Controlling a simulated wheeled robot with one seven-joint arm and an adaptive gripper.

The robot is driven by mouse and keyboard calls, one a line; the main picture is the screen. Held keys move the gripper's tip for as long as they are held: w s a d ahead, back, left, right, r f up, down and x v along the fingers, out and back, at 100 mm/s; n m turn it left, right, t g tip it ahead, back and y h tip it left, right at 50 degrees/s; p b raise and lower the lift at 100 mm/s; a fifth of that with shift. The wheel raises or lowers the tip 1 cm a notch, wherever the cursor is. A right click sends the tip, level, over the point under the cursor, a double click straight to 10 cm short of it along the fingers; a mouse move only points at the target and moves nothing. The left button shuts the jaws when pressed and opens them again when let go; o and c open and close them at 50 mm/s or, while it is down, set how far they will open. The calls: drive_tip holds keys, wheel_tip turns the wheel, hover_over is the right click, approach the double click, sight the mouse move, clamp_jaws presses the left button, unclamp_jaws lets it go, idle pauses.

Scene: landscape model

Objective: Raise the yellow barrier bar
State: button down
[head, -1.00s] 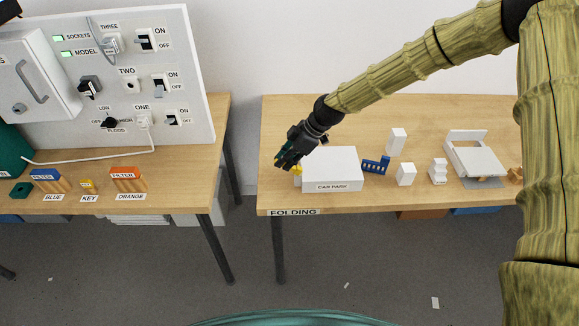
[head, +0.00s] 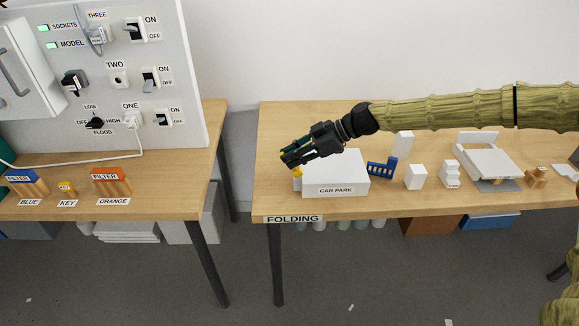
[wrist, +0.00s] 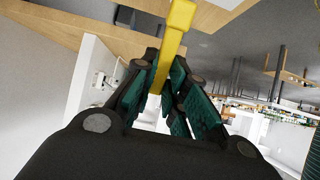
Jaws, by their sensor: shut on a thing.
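The yellow barrier bar (wrist: 178,28) runs between my fingers in the wrist view, its squared end beyond the fingertips. In the head view only a small yellow part (head: 297,171) shows, just under my fingers at the left end of the white CAR PARK block (head: 336,175). My gripper (head: 287,160) comes in from the right, above the block's left corner. It is shut on the bar, and its dark green fingers (wrist: 166,72) lie on both sides of it in the wrist view. The fingers hide most of the bar in the head view, so its tilt is unclear there.
A blue slotted piece (head: 382,168) and several white blocks stand right of the CAR PARK block, with a white folding model (head: 480,157) farther right. The table (head: 268,140) is bare behind and left of my gripper. A switch panel (head: 180,60) stands on the left table.

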drive_tip(key=shift+d+f+y+b, duration=0.15)
drive_tip(key=shift+d+y+b, duration=0.55)
drive_tip(key=shift+b, duration=1.95)
drive_tip(key=shift+d+f+y+b, duration=0.1)
drive_tip(key=shift+d+y+b, duration=0.25)
drive_tip(key=shift+y+b, duration=1.45)
drive_tip(key=h+b, duration=0.1)
drive_tip(key=b, duration=0.2)
drive_tip(key=shift+d, duration=0.1)
drive_tip(key=shift+d+r+b, duration=0.1)
drive_tip(key=shift+b, duration=0.45)
drive_tip(key=shift+d+r+y+b, duration=0.15)
drive_tip(key=shift+r+y+b, duration=0.2)
drive_tip(key=shift+b, duration=0.45)
drive_tip(key=shift+f, duration=0.1)
drive_tip(key=c, duration=1.4)
unclamp_jaws()
drive_tip(key=shift+c, duration=0.2)
drive_tip(key=d, duration=0.4)
drive_tip(key=d+r, duration=0.1)
drive_tip(key=d, duration=0.7)
drive_tip(key=shift+s+r, duration=0.15)
drive_tip(key=shift+r, duration=0.25)
drive_tip(key=shift+a, duration=0.15)
